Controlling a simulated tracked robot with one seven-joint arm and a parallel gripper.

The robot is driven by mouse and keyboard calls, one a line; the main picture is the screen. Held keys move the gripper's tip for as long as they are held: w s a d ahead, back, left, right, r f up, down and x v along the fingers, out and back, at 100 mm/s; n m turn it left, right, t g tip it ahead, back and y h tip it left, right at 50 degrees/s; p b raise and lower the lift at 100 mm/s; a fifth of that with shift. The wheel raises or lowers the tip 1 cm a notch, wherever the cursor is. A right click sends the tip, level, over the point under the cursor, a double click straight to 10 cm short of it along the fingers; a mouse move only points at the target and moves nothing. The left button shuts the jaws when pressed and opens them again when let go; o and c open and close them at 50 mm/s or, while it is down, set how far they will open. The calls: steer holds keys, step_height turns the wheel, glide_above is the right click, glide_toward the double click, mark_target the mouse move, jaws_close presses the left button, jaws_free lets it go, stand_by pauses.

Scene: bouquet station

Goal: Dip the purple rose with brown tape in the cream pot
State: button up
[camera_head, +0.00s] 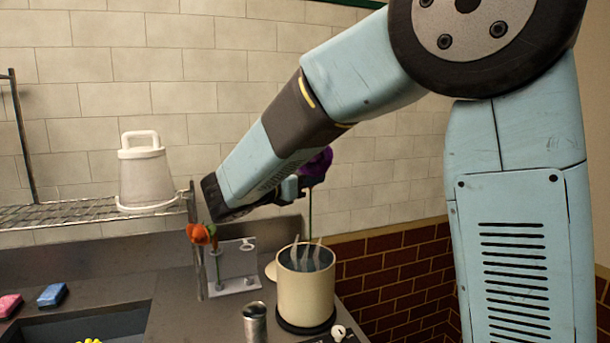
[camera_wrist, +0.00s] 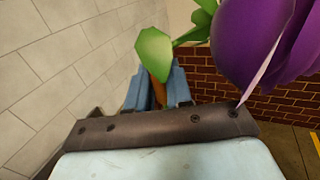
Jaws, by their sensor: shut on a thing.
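The purple rose (camera_head: 317,161) is held upright above the cream pot (camera_head: 305,297), its thin green stem (camera_head: 309,218) pointing down toward the pot's far side. I cannot tell whether the stem's lower end is above, inside or behind the rim. White wisps rise from the pot's dark opening. My gripper (camera_head: 291,188) is shut on the rose's stem, partly hidden by my forearm. In the wrist view, the purple bloom (camera_wrist: 258,40) fills the upper right, with green leaves beside it. Brown tape (camera_wrist: 158,92) shows between my gripper's fingers (camera_wrist: 158,88).
An orange flower (camera_head: 201,235) stands at a clear holder (camera_head: 238,270) left of the pot. A metal can (camera_head: 255,323) is in front. A white pail (camera_head: 146,177) sits on a wire rack. Sponges (camera_head: 52,295) lie by the sink (camera_head: 75,327). Brick wall is behind right.

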steer(key=shift+a+f, duration=0.25)
steer(key=shift+f, duration=0.6)
step_height(320, 180, down, 12)
steer(key=shift+r, duration=0.15)
stand_by(0.6)
steer(key=shift+s, duration=0.1)
steer(key=shift+r, duration=0.1)
stand_by(4.6)
